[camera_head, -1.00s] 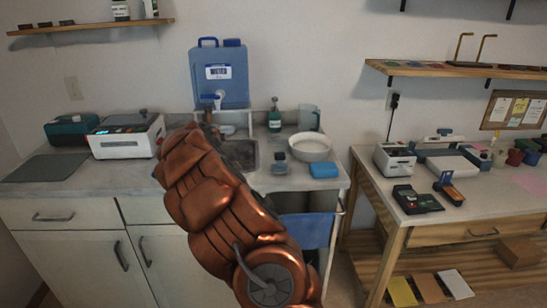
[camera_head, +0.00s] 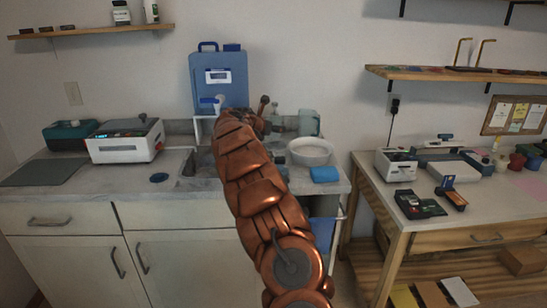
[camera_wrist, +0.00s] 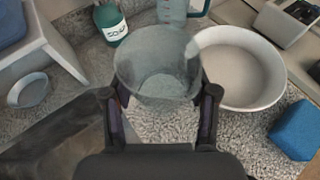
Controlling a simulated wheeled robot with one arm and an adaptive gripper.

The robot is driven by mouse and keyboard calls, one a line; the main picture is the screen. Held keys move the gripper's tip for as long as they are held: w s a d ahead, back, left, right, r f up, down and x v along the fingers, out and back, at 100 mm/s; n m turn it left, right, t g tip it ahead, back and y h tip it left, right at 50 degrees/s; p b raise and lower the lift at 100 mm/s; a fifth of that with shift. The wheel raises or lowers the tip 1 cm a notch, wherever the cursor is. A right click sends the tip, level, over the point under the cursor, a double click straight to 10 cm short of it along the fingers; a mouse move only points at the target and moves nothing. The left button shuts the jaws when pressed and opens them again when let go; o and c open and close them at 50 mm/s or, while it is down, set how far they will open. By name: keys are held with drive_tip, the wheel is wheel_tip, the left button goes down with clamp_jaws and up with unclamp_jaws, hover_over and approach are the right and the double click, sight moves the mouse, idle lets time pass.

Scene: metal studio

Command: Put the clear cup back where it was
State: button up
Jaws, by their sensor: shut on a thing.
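The clear cup (camera_wrist: 157,78) is between the two fingers of my gripper (camera_wrist: 160,100) in the wrist view. The fingers are shut on it from both sides, and it looks upright with its open top facing the camera. It is above the speckled counter, between the sink and the white bowl; I cannot tell whether its base touches the counter. In the head view my gripper (camera_head: 268,116) is at the back of the counter, partly hidden, and the cup cannot be made out there.
A white bowl (camera_wrist: 238,68) stands close right of the cup. A green bottle (camera_wrist: 111,25) and a clear jug (camera_wrist: 183,12) stand behind it. A blue sponge (camera_wrist: 296,130) lies at right, a shallow dish (camera_wrist: 27,90) at left by the white stand (camera_wrist: 40,48). The sink (camera_wrist: 65,130) is lower left.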

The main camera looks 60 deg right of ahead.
sight(273, 158)
wheel_tip(273, 158, down, 8)
drive_tip(key=shift+f, duration=0.65)
drive_tip(key=shift+f, duration=0.15)
drive_tip(key=o, duration=1.2)
